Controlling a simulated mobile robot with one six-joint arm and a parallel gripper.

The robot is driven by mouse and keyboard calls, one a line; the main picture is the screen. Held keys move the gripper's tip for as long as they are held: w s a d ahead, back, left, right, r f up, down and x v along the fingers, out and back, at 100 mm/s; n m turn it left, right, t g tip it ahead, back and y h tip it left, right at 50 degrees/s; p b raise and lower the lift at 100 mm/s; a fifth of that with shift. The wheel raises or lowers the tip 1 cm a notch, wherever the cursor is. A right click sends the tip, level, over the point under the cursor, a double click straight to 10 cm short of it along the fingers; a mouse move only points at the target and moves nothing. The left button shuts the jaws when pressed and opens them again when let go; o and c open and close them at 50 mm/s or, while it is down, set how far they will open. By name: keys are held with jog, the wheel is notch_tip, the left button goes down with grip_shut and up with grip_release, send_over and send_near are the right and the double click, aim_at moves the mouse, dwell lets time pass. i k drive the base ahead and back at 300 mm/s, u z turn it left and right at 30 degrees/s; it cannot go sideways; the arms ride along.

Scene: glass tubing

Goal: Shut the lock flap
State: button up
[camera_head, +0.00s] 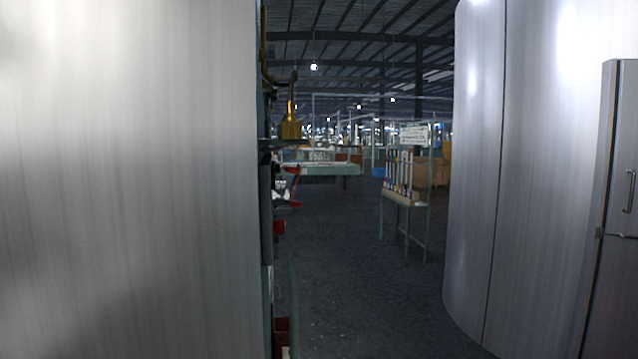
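No part that I can surely tell as the lock flap shows. At the right edge stands a tall narrow metal door panel (618,150) with a small vertical handle (630,191) and a thin horizontal bar or latch (620,236) below it. A dark gap with an orange strip runs along the panel's left side. The panel is cut off by the picture's edge, so I cannot tell whether it is the flap or whether it is fully shut. My gripper is not in view.
A large brushed metal surface (130,180) fills the left. A curved metal wall (520,170) stands at right. Between them, dark floor (365,290) is free. A rack with coloured bottles or tubes (404,190) and a green-topped bench (320,169) stand farther back.

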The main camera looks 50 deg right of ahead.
aim_at(292, 201)
jog(key=z, duration=0.35)
jog(key=k, duration=0.25)
jog(key=z, duration=0.9)
jog(key=k, duration=0.65)
jog(key=u, duration=0.25)
jog(key=i, duration=1.65)
jog(key=z, duration=0.25)
